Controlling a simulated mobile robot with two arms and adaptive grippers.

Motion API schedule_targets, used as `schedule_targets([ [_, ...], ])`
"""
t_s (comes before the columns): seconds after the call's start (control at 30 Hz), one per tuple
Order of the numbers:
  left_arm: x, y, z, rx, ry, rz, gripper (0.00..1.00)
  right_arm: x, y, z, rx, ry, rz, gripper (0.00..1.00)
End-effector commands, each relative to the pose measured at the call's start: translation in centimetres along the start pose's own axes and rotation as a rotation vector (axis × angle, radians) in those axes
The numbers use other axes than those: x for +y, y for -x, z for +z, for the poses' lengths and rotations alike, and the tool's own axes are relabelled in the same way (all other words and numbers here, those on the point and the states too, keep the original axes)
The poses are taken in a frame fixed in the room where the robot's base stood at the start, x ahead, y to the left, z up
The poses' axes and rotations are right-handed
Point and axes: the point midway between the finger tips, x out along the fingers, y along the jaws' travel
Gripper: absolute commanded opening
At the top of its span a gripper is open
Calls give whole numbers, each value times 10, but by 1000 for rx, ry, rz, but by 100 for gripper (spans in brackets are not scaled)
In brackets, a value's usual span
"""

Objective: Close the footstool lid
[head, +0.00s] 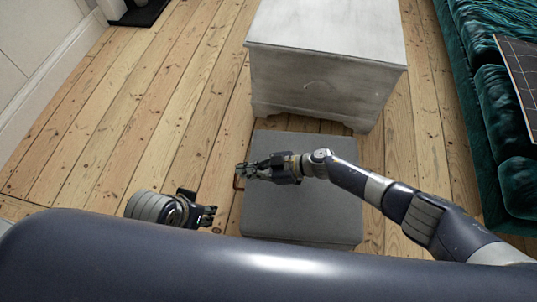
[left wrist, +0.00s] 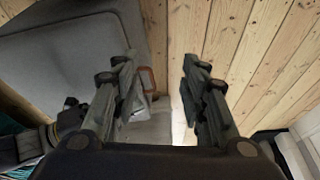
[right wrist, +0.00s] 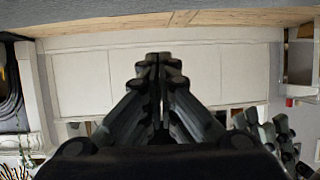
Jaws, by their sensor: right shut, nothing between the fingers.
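The grey square footstool (head: 300,215) stands on the floor in front of me, and its padded lid fills most of what I see of it. The lid looks flat from above; I cannot tell whether a gap is left under it. A brown loop (head: 238,182) sits at its left edge and also shows in the left wrist view (left wrist: 148,79). My right gripper (head: 243,172) is shut and empty, above the lid near that loop; contact cannot be told.
A whitish wooden chest (head: 325,80) stands just beyond the footstool. A green velvet sofa (head: 490,110) lines the right side. Floorboards (head: 150,120) are clear to the left, up to a white wall (head: 40,50). A dark object (head: 135,12) is at the far left.

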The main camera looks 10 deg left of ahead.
Motion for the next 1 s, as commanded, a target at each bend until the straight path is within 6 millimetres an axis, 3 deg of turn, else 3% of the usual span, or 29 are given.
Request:
schedule_targets([
  [0.03, -1, 13, -4, -8, 0, 0, 40, 1, 9, -14, 1, -1, 3, 0],
  [0.1, -1, 18, -4, -22, 0, 0, 40, 1, 16, -21, 1, -1, 5, 0],
  [0.2, 0, -9, 0, -34, -1, 2, 40, 2, 24, -19, 0, 0, 5, 0],
  [0.6, 4, -78, 15, -67, -6, 8, 40, 2, 64, -35, 0, 1, 5, 0],
  [1.0, 7, -126, 39, -92, -10, 13, 40, 1, 100, -49, 1, 2, 4, 0],
])
